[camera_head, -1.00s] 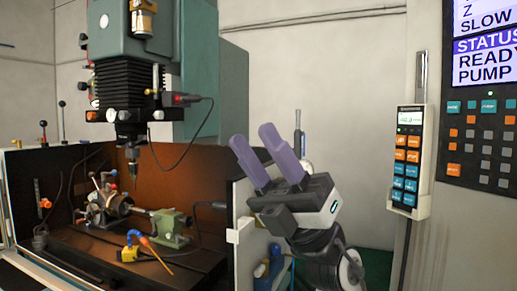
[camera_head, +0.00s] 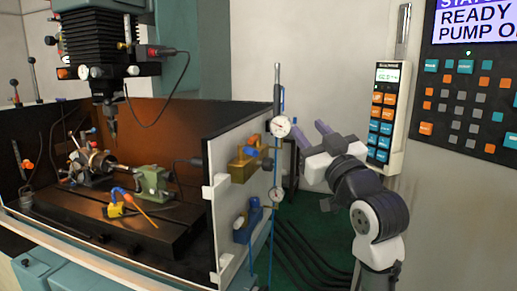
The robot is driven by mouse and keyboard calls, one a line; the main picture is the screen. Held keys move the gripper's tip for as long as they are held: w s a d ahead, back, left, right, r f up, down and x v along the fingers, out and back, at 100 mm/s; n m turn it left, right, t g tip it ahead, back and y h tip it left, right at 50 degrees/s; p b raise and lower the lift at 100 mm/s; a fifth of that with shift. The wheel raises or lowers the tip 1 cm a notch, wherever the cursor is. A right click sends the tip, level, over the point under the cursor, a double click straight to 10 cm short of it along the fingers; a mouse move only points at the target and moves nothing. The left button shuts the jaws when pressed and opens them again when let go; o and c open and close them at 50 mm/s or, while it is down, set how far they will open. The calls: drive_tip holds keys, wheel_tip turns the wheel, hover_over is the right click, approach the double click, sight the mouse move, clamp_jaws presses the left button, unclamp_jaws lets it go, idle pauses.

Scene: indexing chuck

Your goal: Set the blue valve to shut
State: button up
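A white side panel (camera_head: 226,158) of the machine enclosure carries two valves. The lower valve (camera_head: 246,226) has a blue body. Handle positions are too small to read surely. My gripper (camera_head: 310,130) is right of the panel and the gauge pipe, with its two purple fingers apart and nothing seen between them. It is higher in the picture than the lower blue valve and apart from both valves in the picture.
A thin upright pipe (camera_head: 273,235) with two round gauges (camera_head: 280,126) stands between the valves and my gripper. Dark hoses (camera_head: 310,253) run over the green floor. A pendant (camera_head: 383,110) and control panel (camera_head: 472,100) are at right. The machine bed (camera_head: 105,225) is at left.

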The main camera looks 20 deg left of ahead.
sight(258, 154)
drive_tip(key=s+a+f+n+g+y, duration=0.1)
drive_tip(key=s+a+f+n+g, duration=0.15)
drive_tip(key=f+g, duration=0.45)
drive_tip(key=shift+n, duration=0.35)
drive_tip(key=p+x, duration=0.2)
drive_tip(key=x, duration=0.3)
drive_tip(key=p+x, duration=0.2)
drive_tip(key=x, duration=0.4)
drive_tip(key=shift+s+a, duration=0.2)
drive_tip(key=shift+a, duration=0.2)
drive_tip(key=shift+x, duration=0.8)
drive_tip(key=shift+d+f, duration=0.1)
drive_tip(key=shift+f, duration=0.05)
clamp_jaws()
